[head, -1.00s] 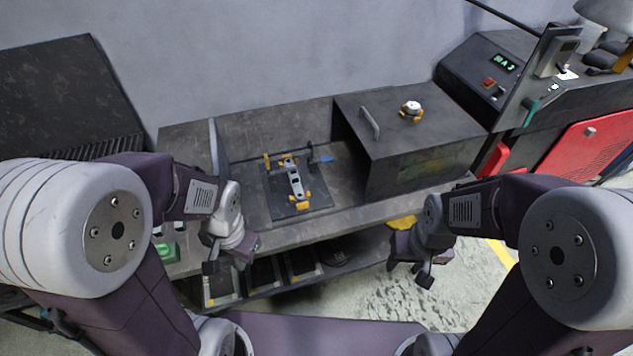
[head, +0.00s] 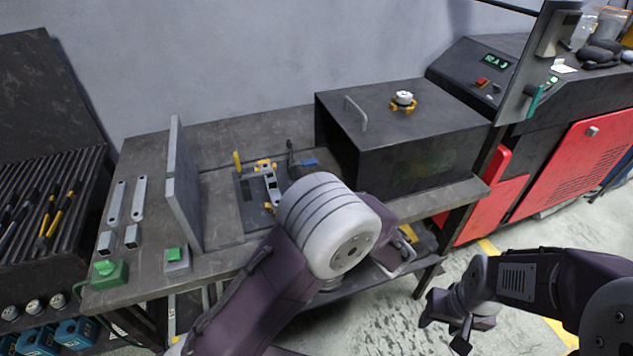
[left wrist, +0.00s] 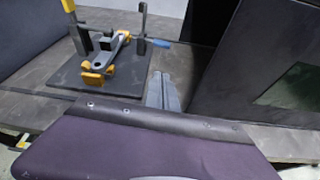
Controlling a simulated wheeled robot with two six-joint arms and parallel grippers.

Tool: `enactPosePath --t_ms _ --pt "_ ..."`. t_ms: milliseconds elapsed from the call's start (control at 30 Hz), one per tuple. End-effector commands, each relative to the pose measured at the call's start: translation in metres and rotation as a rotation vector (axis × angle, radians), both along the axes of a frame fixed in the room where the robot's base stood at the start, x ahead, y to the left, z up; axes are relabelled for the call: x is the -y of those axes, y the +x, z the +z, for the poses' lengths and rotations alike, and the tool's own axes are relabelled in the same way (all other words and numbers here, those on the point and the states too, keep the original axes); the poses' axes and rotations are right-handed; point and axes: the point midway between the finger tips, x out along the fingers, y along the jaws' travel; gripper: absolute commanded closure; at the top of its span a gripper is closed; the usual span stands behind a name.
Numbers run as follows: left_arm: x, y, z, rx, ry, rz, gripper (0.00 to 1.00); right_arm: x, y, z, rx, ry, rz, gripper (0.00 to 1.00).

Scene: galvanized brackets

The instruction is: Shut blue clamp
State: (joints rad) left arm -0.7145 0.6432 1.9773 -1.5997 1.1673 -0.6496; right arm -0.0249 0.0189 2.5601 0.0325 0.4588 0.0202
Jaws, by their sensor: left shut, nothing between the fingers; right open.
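The blue-handled clamp (head: 308,161) is at the back right of a dark fixture plate (head: 247,199). In the left wrist view its blue handle (left wrist: 160,42) points right, roughly level, from a dark upright post (left wrist: 141,30). A grey bracket (head: 272,186) with yellow supports lies on the plate. My left gripper (left wrist: 161,78) is shut and empty, in front of the plate and apart from the handle. In the head view my left arm hides it. My right gripper (head: 447,325) is open and empty, low at the right, beyond the bench's front edge.
A dark box (head: 415,140) with a handle and a yellow-based knob stands right of the fixture. An upright grey panel (head: 183,185) stands left. Flat metal strips, a green-button box (head: 177,258) and a tool rack (head: 50,205) are further left. Red cabinets stand right.

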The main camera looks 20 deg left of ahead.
Motion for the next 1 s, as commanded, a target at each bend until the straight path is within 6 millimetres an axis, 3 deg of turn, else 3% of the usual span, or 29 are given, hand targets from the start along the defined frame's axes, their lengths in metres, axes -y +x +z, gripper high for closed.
enactPosePath --t_ms 367,1000 --pt "-0.005 0.005 -0.002 0.000 -0.002 0.004 1.00 0.000 0.000 0.001 0.000 0.000 0.000 0.51" --pt "-0.081 0.109 -0.046 -0.001 -0.003 0.007 1.00 0.000 0.000 -0.001 0.000 0.000 0.000 0.51"
